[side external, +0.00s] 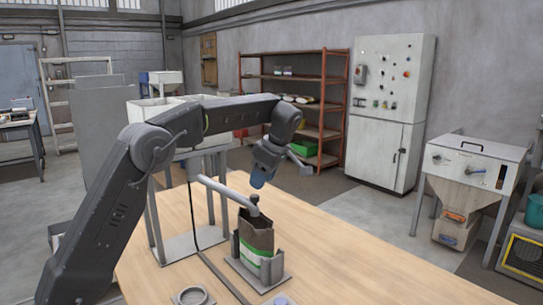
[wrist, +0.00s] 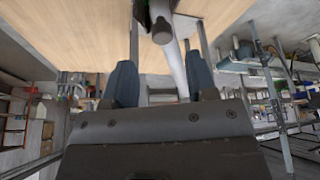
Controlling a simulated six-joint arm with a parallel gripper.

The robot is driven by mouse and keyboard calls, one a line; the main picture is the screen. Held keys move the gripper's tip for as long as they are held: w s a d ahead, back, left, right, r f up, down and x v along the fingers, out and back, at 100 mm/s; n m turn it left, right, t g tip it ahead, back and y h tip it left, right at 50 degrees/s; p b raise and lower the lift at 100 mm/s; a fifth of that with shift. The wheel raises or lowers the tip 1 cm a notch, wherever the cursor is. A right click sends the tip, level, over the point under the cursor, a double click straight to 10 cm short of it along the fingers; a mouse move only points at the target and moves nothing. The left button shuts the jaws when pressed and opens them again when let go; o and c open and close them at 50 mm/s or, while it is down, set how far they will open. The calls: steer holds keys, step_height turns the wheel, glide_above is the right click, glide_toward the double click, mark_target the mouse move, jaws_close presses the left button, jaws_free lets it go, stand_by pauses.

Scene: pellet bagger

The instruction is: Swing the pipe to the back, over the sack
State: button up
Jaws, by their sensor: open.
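The grey pipe (side external: 225,193) runs from the hopper stand toward the sack, and its end with a dark knob is at the sack's open top. The brown, white and green sack (side external: 257,238) stands upright in a grey holder on the table. My gripper (side external: 259,181) is above the pipe near its free end, pointing down, with a small gap visible. In the wrist view, my open gripper (wrist: 161,78) has its blue-grey fingers on either side of the pipe (wrist: 171,62). Only a dark piece of the sack shows at the top edge there.
The hopper stand (side external: 158,225) is left of the sack. A grey ring (side external: 192,296) and a small bluish round item (side external: 282,300) lie at the table's front. The wooden table (side external: 350,265) is clear to the right.

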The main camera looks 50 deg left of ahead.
steer(key=v, duration=0.8)
steer(key=shift+s+r, duration=0.1)
steer(key=shift+r, duration=0.15)
steer(key=s+d+r+m+t+h, duration=0.15)
steer(key=s+d+m+t, duration=0.4)
steer(key=s+m, duration=0.8)
steer(key=s+d+f+m+t+h, duration=0.1)
steer(key=s+d+f+m, duration=0.2)
steer(key=s+f+m, duration=0.2)
steer(key=s+d+f+m+t+h, duration=0.1)
steer(key=s+d+f+m, duration=0.2)
steer(key=s+f, duration=0.4)
steer(key=s+m, duration=0.1)
steer(key=s, duration=0.3)
steer(key=shift+d+f+m+h, duration=0.35)
